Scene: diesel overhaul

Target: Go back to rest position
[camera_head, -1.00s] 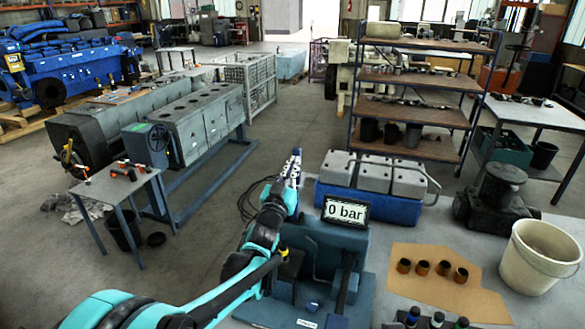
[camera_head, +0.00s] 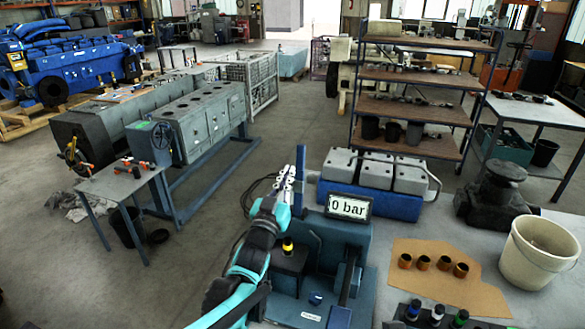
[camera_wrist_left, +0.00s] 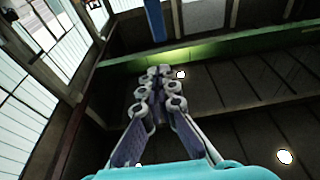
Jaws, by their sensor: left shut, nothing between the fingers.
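My left gripper (camera_head: 285,180) is raised in front of the blue-grey test stand, at its left side, and points up and away. In the left wrist view its fingers (camera_wrist_left: 160,88) are closed together with nothing between them. My teal and black left arm comes in from the bottom, left of centre. My right gripper is not in view.
The test stand (camera_head: 330,255) carries a "0 bar" display (camera_head: 348,206). A blue crate with grey blocks (camera_head: 370,180) stands behind it.

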